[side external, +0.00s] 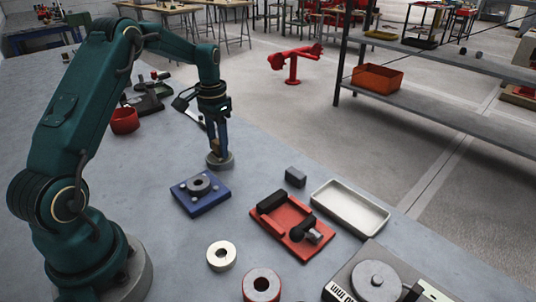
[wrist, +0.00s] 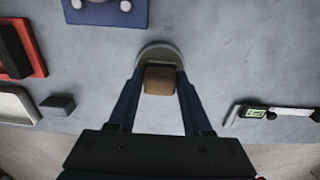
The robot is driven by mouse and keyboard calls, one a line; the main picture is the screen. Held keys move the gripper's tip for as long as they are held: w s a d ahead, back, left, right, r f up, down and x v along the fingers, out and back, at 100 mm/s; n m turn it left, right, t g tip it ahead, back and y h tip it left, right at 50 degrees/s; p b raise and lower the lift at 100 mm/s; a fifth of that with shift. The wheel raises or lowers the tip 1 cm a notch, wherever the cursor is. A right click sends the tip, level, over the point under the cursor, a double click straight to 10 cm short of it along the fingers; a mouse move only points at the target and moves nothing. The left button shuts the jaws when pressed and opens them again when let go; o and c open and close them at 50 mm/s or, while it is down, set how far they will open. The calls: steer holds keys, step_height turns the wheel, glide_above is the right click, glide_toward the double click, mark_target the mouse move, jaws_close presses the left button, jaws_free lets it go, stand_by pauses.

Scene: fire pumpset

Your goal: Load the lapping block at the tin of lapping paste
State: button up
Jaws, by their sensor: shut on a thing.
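My gripper (side external: 218,152) points down at the tin of lapping paste, a low round grey tin (side external: 221,163) on the bench. In the wrist view, my gripper's fingers (wrist: 160,88) are shut on a tan-brown block, the lapping block (wrist: 160,80). The block is over the tin (wrist: 157,48), whose pale rim shows around its far side. The block covers most of the tin's inside, so the paste is hidden. I cannot tell whether the block touches the paste. In the side view the fingers mostly hide the block.
A blue plate (side external: 180,196) with a grey ring stands just in front of the tin. A small dark block (side external: 295,177), a red fixture (side external: 281,232) and a white tray (side external: 350,208) lie to the right. A gauge-like tool (wrist: 285,112) lies beside my gripper.

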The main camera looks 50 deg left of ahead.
steer(key=shift+r, duration=3.5)
